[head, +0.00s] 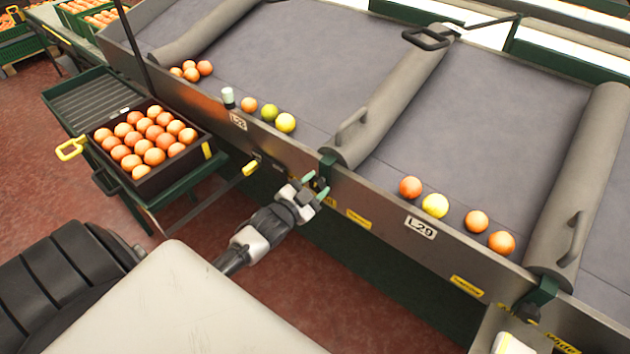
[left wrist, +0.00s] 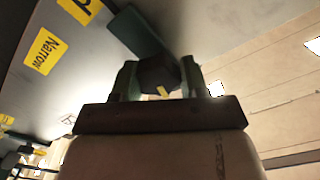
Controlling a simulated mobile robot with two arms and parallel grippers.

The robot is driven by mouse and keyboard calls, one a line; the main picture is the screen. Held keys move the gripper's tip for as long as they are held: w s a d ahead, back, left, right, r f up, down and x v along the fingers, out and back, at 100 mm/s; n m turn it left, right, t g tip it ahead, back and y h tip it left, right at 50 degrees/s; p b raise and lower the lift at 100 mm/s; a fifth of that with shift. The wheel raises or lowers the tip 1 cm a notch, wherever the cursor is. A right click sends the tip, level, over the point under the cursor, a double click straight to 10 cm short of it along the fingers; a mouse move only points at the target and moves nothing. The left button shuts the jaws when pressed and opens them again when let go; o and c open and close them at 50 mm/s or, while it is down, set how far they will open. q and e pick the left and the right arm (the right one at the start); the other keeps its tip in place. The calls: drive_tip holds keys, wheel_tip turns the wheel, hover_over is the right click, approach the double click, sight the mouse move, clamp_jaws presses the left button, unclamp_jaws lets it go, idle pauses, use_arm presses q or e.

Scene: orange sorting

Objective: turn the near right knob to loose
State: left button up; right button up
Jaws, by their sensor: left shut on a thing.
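A dark knob (head: 318,184) sits on the front face of the sorting table, below the lower end of the middle grey roller. My left gripper (head: 312,191) reaches it from the front left and is shut on it. In the left wrist view the dark faceted knob (left wrist: 158,73) is between the two green fingers (left wrist: 160,80) and has a small yellow mark on it. A yellow label reading "Narrow" (left wrist: 46,52) is to its left. Another dark knob (head: 529,313) is below the right roller, with no gripper on it. My right gripper is not in view.
Oranges and yellow fruit (head: 435,206) lie along the table's lower edge. A crate of oranges (head: 206,151) stands on a green stand at left. Red floor shows below.

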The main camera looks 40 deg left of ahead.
use_arm(q)
drive_tip(key=shift+n+p, duration=0.4)
drive_tip(key=shift+n, duration=0.9)
drive_tip(key=shift+f, duration=0.1)
drive_tip(key=o, duration=0.9)
drive_tip(key=s, duration=1.1)
drive_tip(key=shift+a, duration=0.4)
